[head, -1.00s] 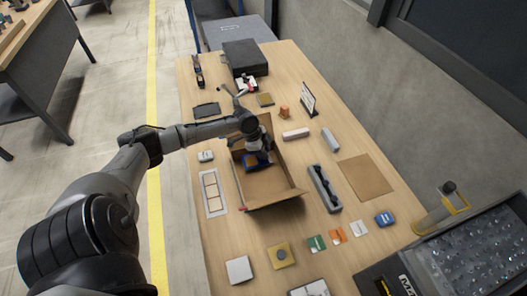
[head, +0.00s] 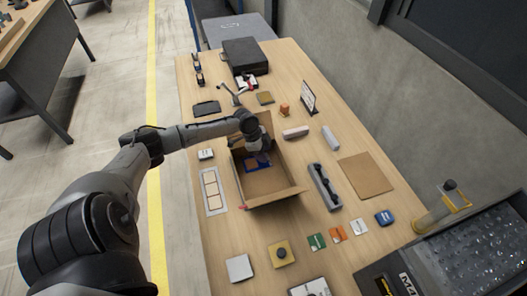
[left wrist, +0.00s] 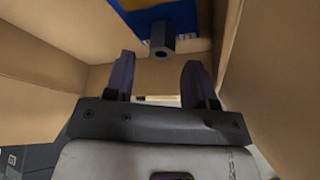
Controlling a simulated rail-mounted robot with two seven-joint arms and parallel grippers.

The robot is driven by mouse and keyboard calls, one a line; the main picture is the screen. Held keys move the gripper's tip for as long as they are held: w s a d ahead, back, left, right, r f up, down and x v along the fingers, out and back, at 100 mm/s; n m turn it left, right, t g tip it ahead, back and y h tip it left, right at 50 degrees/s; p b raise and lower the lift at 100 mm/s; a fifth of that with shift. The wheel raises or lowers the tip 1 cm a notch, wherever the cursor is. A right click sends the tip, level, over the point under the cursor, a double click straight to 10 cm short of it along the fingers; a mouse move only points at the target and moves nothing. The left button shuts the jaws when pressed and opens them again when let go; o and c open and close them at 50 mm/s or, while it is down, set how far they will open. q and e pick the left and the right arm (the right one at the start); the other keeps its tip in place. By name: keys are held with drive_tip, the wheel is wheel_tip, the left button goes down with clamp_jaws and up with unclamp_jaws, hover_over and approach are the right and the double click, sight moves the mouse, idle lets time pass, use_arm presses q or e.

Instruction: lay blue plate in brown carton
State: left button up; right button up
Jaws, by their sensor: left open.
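The brown carton (head: 272,186) stands open on the wooden table. The blue plate (head: 252,165) lies inside it, partly hidden under my left gripper (head: 262,158). In the left wrist view the blue plate (left wrist: 148,17) shows at the top edge, with a dark hexagonal knob on it. There my left gripper (left wrist: 160,70) has its two fingers spread, with nothing between them, just short of the knob. The carton walls (left wrist: 40,60) rise on both sides of the gripper. My right gripper is not in view.
A yellow plate (head: 281,254) and several small cards lie in front. A white panel (head: 213,191) lies to the left. A black box (head: 245,56) stands at the back.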

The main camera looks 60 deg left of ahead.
sight(254, 158)
use_arm(q)
drive_tip(key=p+v, duration=0.2)
drive_tip(key=v, duration=1.1)
drive_tip(key=shift+d, duration=0.15)
drive_tip(key=shift+r, duration=0.1)
drive_tip(key=shift+w, duration=0.1)
